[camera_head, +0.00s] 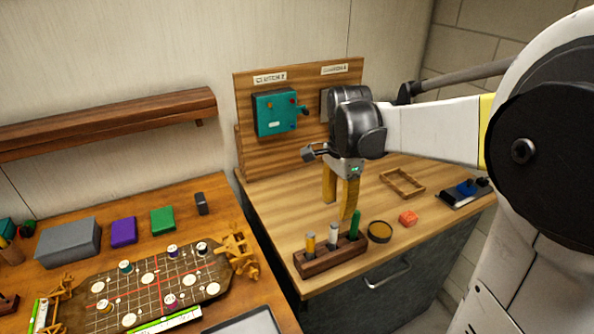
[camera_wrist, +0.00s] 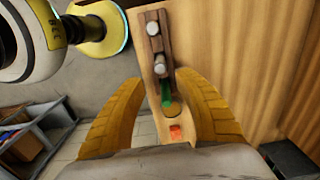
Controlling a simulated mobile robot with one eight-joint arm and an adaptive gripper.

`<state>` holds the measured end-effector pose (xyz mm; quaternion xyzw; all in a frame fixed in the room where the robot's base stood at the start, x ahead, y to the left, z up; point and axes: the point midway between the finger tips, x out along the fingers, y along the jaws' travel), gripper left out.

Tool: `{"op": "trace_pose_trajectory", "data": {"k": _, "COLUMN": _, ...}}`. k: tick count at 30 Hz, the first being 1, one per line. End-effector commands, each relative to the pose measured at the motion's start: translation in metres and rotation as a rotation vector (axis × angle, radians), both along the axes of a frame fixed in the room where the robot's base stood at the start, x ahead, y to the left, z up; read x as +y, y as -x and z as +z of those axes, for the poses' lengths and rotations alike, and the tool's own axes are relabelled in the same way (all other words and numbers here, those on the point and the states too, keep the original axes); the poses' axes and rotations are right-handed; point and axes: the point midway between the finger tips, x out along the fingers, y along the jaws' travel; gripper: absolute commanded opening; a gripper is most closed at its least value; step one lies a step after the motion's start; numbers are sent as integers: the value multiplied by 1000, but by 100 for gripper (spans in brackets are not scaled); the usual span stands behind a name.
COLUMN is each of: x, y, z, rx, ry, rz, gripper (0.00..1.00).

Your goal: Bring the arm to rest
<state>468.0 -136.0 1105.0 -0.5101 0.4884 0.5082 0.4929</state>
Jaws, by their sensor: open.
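My gripper (camera_head: 339,205) hangs at the end of my arm over the right-hand wooden worktop, with its yellow fingers pointing down. It is open and holds nothing. In the wrist view my gripper's curved fingers (camera_wrist: 158,82) stand well apart. The dark wooden rack (camera_head: 333,259) with several upright cylinders, one of them green, lies just below and in front of the fingers. In the wrist view the rack (camera_wrist: 151,40) shows beyond and between the fingertips. The fingers look clear of it, though the exact gap cannot be told.
A round tin (camera_head: 379,231), an orange block (camera_head: 408,218), a shallow wooden tray (camera_head: 402,193) and a device with a blue knob (camera_head: 466,188) lie on the worktop. A board with a teal box (camera_head: 276,112) stands behind.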

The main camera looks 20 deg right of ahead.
Motion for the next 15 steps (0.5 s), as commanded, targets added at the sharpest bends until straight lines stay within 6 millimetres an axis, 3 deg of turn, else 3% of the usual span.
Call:
{"op": "trace_pose_trajectory", "data": {"k": 8, "x": 13, "y": 8, "z": 4, "rx": -40, "ry": 14, "rz": 104, "gripper": 39}}
{"op": "trace_pose_trajectory", "data": {"k": 15, "x": 72, "y": 50, "z": 15, "rx": -240, "ry": 135, "rz": 661, "gripper": 39}}
